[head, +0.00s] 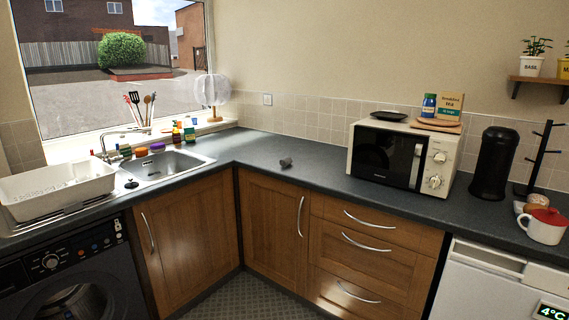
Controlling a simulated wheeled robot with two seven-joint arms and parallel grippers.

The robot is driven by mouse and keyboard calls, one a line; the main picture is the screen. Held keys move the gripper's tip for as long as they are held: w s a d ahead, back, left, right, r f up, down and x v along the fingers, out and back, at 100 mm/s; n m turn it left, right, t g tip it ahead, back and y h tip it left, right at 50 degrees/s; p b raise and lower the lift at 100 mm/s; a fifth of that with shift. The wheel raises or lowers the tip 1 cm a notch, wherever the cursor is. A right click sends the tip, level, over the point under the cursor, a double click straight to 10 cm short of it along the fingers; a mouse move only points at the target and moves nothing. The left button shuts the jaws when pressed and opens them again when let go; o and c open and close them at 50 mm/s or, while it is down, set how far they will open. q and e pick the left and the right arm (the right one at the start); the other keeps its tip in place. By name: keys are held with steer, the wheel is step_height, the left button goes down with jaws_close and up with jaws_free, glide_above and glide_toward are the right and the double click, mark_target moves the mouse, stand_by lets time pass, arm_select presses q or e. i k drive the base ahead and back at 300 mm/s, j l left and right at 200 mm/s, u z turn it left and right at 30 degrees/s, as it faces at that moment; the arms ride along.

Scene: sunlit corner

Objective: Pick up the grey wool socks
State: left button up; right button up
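A small grey bundle (286,162), which looks like the grey wool socks, lies on the dark worktop (262,150) in the corner, between the sink and the microwave. It is small in the view, so its knit and folds cannot be made out. Nothing touches it, and bare worktop surrounds it. Neither of my grippers shows in the head view.
A sink (170,165) and white dish rack (58,188) are on the left. A microwave (402,155), black canister (494,163) and red-lidded pot (543,226) stand on the right. Wooden cupboards (190,225) front the worktop. The patterned floor (245,297) is clear.

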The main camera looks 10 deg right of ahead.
mark_target(286, 161)
steer(key=i+z, duration=0.1)
steer(key=z, duration=0.55)
steer(key=i+j+z, duration=0.95)
steer(key=j+z, duration=0.15)
steer(key=j, duration=0.15)
